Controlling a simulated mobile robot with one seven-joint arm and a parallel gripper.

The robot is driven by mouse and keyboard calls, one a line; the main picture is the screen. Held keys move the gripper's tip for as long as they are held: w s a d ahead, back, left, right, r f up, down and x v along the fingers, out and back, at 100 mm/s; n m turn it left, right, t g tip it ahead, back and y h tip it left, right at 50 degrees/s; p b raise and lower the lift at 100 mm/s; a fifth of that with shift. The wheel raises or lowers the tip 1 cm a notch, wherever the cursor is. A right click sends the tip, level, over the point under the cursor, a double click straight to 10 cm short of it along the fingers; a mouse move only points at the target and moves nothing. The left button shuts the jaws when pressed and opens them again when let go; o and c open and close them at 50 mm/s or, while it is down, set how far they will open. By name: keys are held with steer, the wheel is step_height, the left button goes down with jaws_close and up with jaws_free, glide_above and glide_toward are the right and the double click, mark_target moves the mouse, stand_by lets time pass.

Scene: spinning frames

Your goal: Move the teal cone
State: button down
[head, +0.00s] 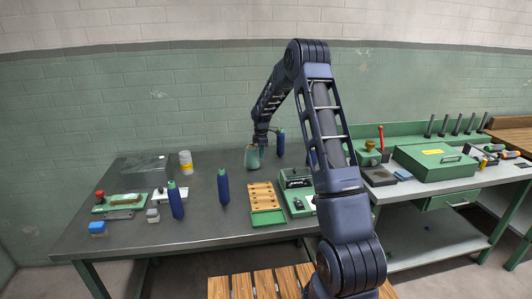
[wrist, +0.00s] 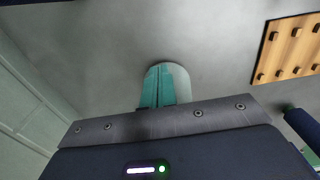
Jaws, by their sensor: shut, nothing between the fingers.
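The teal cone (head: 252,158) stands on the dark grey workbench (head: 200,235), towards its back and right of the yellow-and-white can. It looks dull grey-green in the head view. My gripper (head: 261,144) is directly above and close against its top; whether they touch, I cannot tell. The gripper is shut with nothing held. In the wrist view, a pale rounded side of the cone (wrist: 183,82) shows beyond the gripper's dark mount, beside a teal part with a dark line down it. The mount hides whatever lies lower.
A wooden pegged board (head: 262,196) and a green tray (head: 268,217) lie in front. A can (head: 185,162) stands left. Bare bench lies between the can and cone.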

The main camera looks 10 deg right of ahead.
steer(key=shift+a, duration=0.2)
steer(key=a, duration=2)
steer(key=shift+a, duration=0.15)
